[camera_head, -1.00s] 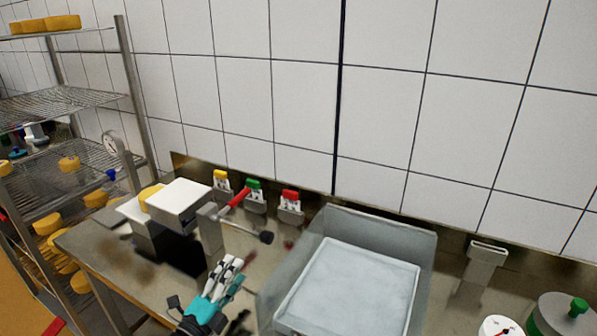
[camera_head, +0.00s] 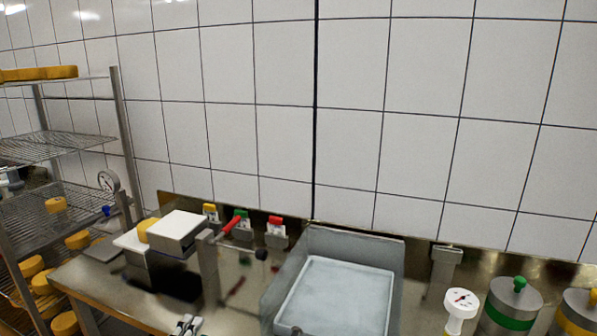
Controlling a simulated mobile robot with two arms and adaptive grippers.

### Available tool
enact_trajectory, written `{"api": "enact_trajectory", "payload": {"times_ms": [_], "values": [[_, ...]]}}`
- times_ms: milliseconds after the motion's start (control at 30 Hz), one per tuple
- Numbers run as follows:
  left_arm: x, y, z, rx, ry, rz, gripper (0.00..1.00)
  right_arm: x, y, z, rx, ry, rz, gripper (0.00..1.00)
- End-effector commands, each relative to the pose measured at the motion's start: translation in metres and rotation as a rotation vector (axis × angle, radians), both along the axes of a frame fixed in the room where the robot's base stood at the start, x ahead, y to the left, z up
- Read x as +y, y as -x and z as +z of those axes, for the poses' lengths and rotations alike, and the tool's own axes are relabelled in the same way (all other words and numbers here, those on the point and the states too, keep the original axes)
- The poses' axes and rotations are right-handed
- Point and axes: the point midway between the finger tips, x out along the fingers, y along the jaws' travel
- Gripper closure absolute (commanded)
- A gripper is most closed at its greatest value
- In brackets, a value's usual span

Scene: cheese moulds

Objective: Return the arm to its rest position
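My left gripper (camera_head: 186,325) shows only as black and white fingertips at the bottom edge of the head view, in front of the workbench. The rest of that arm is below the frame. The fingertips are close to each other, but I cannot tell whether they are open or shut. I see nothing held between them. My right gripper is not in view.
A cheese press (camera_head: 178,232) with a red-handled lever stands on the steel bench (camera_head: 105,290). A grey basin (camera_head: 285,275) lies right of the gripper. A wire rack (camera_head: 120,130) holds yellow cheeses at left.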

Motion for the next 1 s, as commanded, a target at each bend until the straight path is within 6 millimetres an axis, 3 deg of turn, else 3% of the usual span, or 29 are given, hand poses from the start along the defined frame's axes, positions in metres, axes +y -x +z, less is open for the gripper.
{"api": "enact_trajectory", "payload": {"times_ms": [333, 533, 667, 800, 1000], "values": [[0.015, 0.017, -0.023, 0.196, 0.206, 0.144, 0.45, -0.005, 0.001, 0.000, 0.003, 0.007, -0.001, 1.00], [0.025, 0.048, -0.052, 0.409, 0.416, 0.287, 0.45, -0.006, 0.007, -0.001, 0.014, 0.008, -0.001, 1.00], [0.028, 0.087, -0.080, 0.612, 0.602, 0.419, 0.45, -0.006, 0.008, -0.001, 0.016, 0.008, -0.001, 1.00], [0.023, 0.143, -0.108, 0.849, 0.788, 0.569, 0.45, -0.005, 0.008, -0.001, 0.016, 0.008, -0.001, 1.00], [0.010, 0.209, -0.126, 1.090, 0.939, 0.725, 0.45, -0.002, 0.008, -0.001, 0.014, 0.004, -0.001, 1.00]]}}
